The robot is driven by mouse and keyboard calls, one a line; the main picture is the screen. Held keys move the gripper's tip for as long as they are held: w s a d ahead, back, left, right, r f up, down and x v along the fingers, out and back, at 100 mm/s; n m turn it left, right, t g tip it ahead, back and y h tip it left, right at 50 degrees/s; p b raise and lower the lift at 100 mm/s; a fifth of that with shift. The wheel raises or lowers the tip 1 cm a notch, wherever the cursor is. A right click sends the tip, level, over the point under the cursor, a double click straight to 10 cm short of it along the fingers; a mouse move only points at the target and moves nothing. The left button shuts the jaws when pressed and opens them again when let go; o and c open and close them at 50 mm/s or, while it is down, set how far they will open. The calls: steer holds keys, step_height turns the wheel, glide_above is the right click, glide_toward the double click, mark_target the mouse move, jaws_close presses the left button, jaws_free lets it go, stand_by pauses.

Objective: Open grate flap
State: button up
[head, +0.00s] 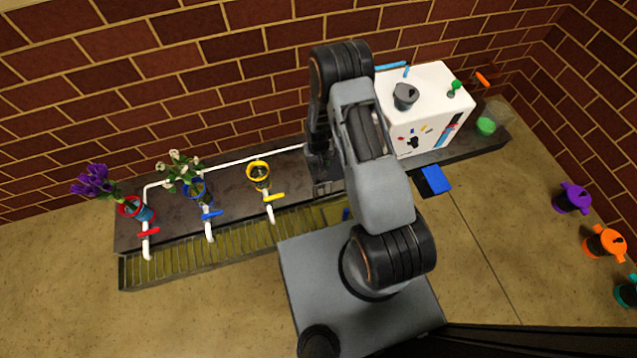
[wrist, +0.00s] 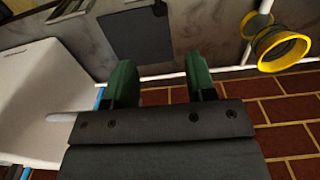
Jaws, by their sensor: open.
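The slatted grate (head: 190,257) runs along the front of the dark counter, and my arm and base hide its right part. A yellowish panel with a small blue piece (head: 346,214) shows at the grate beside my base; I cannot tell if this is the flap. In the wrist view a dark square plate (wrist: 137,38) lies flat on the counter beyond my fingers, with a small black piece at its edge. My gripper (wrist: 160,82) is open and empty, its two green fingers apart above the counter. In the head view the gripper is mostly hidden behind my arm.
A white cabinet (head: 420,115) stands right of my arm. A yellow-rimmed pot (head: 259,174), blue pot (head: 198,193) and red pot (head: 137,208) stand left, with white taps before them. A white pipe (head: 225,160) runs near the brick wall. Several coloured cans stand far right.

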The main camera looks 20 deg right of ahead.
step_height(320, 180, down, 14)
steer(key=b, duration=0.4)
steer(key=shift+r+b, duration=0.2)
steer(key=shift+b, duration=0.2)
jaws_close()
